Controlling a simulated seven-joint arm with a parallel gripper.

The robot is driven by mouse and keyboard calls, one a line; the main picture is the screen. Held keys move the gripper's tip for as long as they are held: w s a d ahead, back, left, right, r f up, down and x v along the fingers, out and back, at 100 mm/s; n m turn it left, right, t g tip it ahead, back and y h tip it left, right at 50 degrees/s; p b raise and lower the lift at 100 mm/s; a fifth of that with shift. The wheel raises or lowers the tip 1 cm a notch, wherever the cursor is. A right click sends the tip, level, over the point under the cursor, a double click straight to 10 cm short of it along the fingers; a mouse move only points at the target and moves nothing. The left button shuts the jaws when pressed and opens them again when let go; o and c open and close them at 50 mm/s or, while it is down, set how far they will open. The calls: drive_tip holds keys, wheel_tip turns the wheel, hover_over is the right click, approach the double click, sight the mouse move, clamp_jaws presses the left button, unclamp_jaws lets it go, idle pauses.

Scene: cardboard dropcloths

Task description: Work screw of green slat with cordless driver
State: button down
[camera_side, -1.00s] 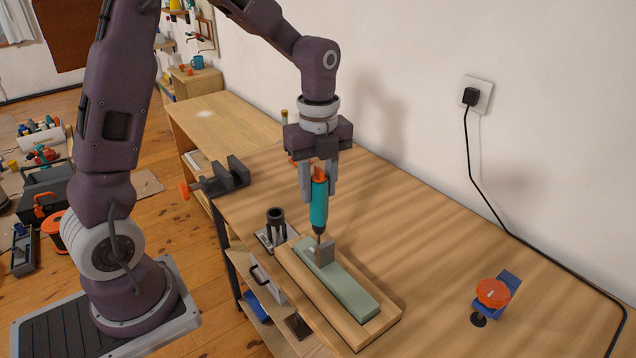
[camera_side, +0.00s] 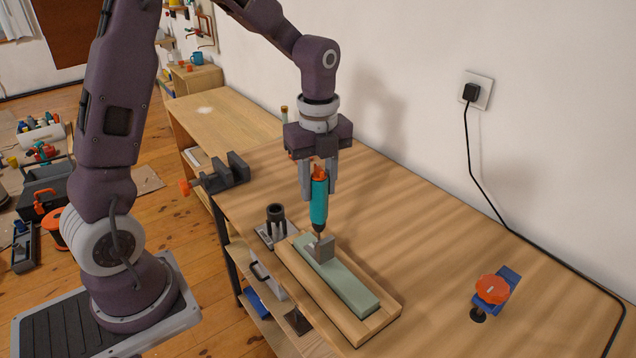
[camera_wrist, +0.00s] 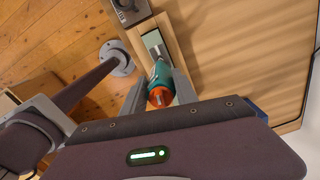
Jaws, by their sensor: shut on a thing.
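My gripper (camera_side: 319,180) is shut on the cordless driver (camera_side: 319,205), a teal tool with an orange end, held upright with its bit pointing down. The driver also shows between my fingers in the wrist view (camera_wrist: 160,84). The green slat (camera_side: 350,286) lies on a wooden board on the bench. A grey bracket (camera_side: 325,248) stands on the slat's far end. The driver's tip is right at the bracket; I cannot tell whether it touches a screw. The screw itself is hidden or too small to see.
The wooden board (camera_side: 383,322) lies near the bench's front edge. A grey stand with a black cup (camera_side: 275,215) is left of it, and a dark vise (camera_side: 228,175) is farther back. A blue clamp with orange knob (camera_side: 493,290) sits at right. The bench middle is clear.

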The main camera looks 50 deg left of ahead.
sight(318, 165)
drive_tip(key=shift+f, duration=0.65)
idle(1.3)
drive_tip(key=shift+r, duration=3.55)
